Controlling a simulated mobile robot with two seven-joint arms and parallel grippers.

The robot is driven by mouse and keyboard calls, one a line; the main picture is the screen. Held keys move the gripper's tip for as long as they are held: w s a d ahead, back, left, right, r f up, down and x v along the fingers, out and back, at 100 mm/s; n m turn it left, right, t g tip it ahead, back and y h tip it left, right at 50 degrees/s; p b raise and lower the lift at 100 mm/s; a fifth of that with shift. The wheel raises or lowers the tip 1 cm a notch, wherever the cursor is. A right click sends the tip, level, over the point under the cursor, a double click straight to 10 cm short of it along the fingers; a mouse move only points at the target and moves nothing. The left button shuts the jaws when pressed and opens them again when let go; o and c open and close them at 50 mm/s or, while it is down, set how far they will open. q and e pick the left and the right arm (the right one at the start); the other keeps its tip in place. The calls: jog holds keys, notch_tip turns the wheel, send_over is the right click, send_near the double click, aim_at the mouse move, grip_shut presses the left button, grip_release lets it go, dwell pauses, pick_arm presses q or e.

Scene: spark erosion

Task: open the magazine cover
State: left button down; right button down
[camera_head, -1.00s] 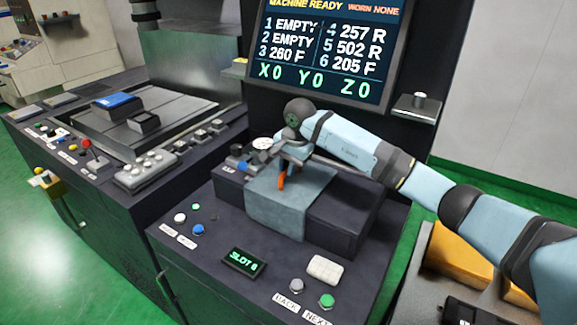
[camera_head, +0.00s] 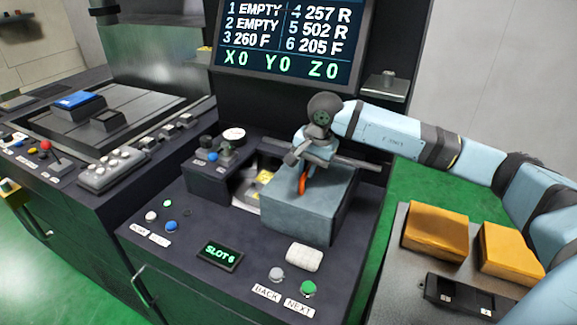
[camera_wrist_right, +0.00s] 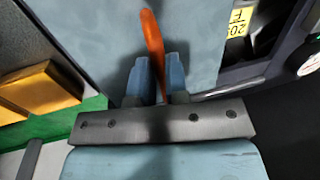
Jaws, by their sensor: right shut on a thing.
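The magazine cover (camera_head: 295,220) is a blue-grey box-shaped lid with an orange handle (camera_head: 302,184). It sits to the right on the dark machine console, and an opening (camera_head: 250,192) with yellow labels shows along its left side. My right gripper (camera_head: 303,172) is above the cover, shut on the orange handle. In the right wrist view, the handle (camera_wrist_right: 152,45) stands between the two blue fingers of the gripper (camera_wrist_right: 160,72), with the cover's surface behind it. A yellow label reading 205 F (camera_wrist_right: 238,20) shows beside the cover. My left gripper is not in view.
A screen (camera_head: 285,40) stands behind the console. The SLOT 6 display (camera_head: 220,255), a white block (camera_head: 304,258) and the BACK and NEXT buttons are in front of the cover. Orange blocks (camera_head: 435,228) lie on a grey table at the right.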

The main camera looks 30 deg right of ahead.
jog(key=shift+s+d, duration=0.45)
jog(key=shift+s, duration=0.25)
jog(key=c, duration=1.1)
grip_release()
jog(key=r, duration=0.4)
jog(key=s+d+r, duration=0.1)
jog(key=r, duration=0.4)
jog(key=s+r, duration=0.1)
jog(key=r, duration=0.3)
jog(key=shift+s+d+r, duration=0.15)
jog(key=shift+r, duration=0.15)
jog(key=shift+f, duration=0.1)
